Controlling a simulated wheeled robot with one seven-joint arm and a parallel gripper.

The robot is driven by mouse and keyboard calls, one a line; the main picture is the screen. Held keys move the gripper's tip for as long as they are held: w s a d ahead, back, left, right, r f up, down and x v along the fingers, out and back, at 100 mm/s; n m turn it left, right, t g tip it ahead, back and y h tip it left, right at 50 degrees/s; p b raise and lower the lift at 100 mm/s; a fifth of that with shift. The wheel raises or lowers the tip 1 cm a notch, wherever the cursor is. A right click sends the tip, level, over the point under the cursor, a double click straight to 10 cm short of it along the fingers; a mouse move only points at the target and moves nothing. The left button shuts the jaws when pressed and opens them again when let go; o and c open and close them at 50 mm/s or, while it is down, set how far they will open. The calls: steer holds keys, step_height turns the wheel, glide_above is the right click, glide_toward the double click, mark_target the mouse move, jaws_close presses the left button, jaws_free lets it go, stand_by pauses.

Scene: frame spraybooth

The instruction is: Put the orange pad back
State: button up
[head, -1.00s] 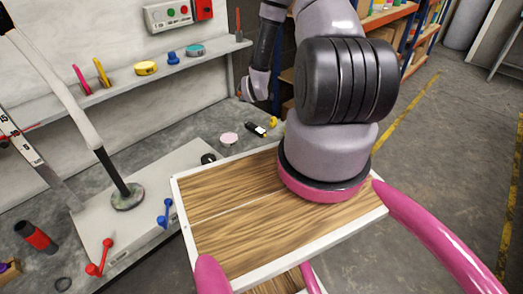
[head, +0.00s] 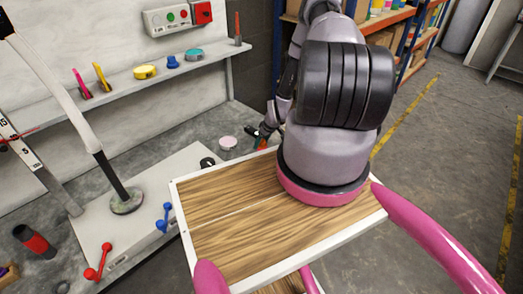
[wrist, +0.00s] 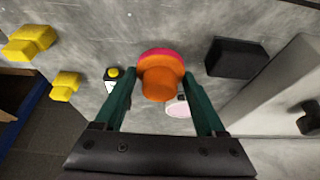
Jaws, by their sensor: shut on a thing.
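My gripper (wrist: 157,78) shows in the wrist view with its two dark green fingers on either side of the orange pad (wrist: 160,84). It is shut on the pad, a round orange body with a wider pink-red disc at its far end. In the head view, a bit of orange (head: 262,143) shows at my gripper, over the bench's near right edge; my arm hides part of that area. I cannot tell whether the pad touches the bench.
A pale pink disc (head: 228,143) lies on the grey bench. Yellow blocks (wrist: 28,43) and a dark block (wrist: 234,58) flank the gripper. A shelf with a yellow round item (head: 145,72) and a teal one (head: 194,55) runs along the wall.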

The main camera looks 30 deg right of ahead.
mark_target(263, 145)
steer(key=shift+f, duration=2.15)
steer(key=o, duration=1.2)
steer(key=shift+c, duration=0.2)
steer(key=v, duration=1.2)
